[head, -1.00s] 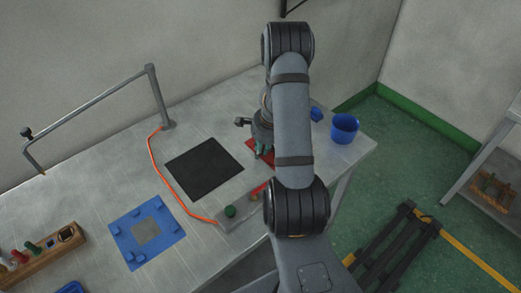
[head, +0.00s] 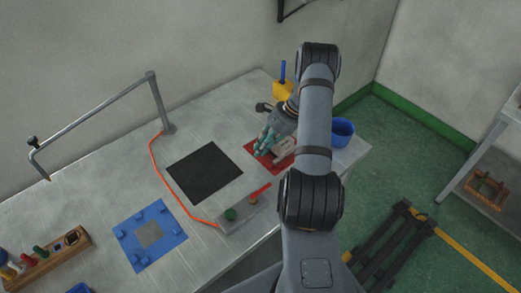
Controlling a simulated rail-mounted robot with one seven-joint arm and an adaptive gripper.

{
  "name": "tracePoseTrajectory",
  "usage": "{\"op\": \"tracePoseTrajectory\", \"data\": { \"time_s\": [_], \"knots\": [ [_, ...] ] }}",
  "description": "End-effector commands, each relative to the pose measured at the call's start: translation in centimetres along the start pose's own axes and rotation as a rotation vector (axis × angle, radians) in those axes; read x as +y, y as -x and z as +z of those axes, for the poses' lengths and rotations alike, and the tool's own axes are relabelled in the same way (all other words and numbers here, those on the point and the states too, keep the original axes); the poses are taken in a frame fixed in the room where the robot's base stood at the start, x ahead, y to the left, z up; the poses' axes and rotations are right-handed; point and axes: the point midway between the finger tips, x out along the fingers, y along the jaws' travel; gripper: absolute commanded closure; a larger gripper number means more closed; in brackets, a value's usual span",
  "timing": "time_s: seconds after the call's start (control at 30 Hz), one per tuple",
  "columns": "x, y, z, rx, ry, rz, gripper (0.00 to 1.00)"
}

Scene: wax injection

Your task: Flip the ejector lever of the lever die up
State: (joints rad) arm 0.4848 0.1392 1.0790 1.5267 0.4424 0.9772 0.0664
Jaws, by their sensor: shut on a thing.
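A pale grey-pink block, which looks like the lever die (head: 284,149), sits on the red mat (head: 272,165) at the right part of the bench. My gripper (head: 262,146), with green-teal fingers, is low over the mat at the block's left side. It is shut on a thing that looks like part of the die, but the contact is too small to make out. The ejector lever cannot be told apart beside the fingers, so its angle is not clear. My arm hides the area right of the die.
A yellow block with an upright blue rod (head: 283,88) stands behind my wrist. A blue cup (head: 342,132) is right of my arm. A control box with a green button (head: 231,214) and red handle is in front. A black mat (head: 204,172) and blue plate (head: 150,236) lie left.

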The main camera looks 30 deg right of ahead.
Motion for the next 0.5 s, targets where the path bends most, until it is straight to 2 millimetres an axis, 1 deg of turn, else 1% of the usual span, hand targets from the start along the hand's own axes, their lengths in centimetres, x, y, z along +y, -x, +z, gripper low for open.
{"op": "tracePoseTrajectory", "data": {
  "time_s": [0.47,0.5],
  "knots": [
    [-0.17,0.19,-0.01,-0.02,-0.004,-0.001,1.0],
    [-0.16,0.19,-0.01,-0.02,-0.004,-0.001,0.82]
  ]
}}
